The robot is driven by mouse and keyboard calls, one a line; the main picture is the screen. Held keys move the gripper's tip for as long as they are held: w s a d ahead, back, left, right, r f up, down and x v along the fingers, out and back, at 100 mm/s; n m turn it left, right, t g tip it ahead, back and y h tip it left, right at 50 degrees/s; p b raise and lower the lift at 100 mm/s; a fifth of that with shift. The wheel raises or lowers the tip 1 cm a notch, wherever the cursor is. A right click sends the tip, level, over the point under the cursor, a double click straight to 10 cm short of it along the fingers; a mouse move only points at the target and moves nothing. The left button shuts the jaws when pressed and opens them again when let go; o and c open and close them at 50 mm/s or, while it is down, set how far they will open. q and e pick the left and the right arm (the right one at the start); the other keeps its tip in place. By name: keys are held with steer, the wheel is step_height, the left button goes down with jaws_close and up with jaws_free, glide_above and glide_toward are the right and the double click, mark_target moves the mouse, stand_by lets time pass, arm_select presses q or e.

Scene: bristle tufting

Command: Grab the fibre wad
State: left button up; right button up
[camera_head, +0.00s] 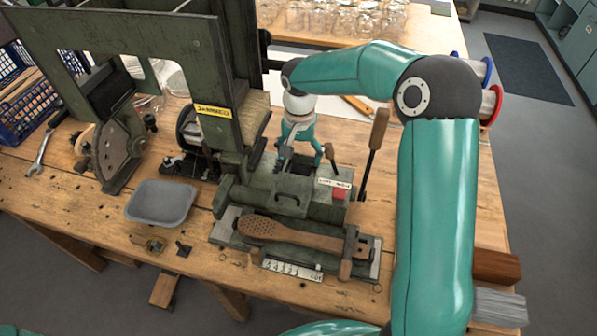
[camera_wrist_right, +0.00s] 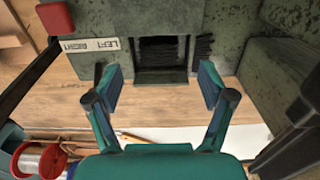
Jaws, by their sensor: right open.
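My right gripper (camera_head: 303,158) is above the dark green tufting machine (camera_head: 285,190), pointing at it. In the right wrist view the two fingers of the right gripper (camera_wrist_right: 160,86) are spread apart with nothing between them. Dark fibres, which look like the fibre wad (camera_wrist_right: 162,52), sit in a square opening of the green housing just beyond the fingertips. The gap between fingers and fibres is clear. In the head view the gripper and arm hide this opening. My left gripper is not in view.
A perforated wooden brush body (camera_head: 290,232) lies clamped at the machine's front. A grey tray (camera_head: 160,202) stands to the left. Levers (camera_head: 375,140) rise at the right, and a tall green frame (camera_head: 205,60) stands at the left. Glass jars (camera_head: 335,17) stand behind.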

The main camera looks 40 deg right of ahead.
mark_target(300, 170)
step_height(300, 170, down, 5)
steer(key=shift+s+p, duration=0.1)
steer(key=shift+p, duration=0.2)
steer(key=c, duration=1)
steer(key=shift+r, duration=0.2)
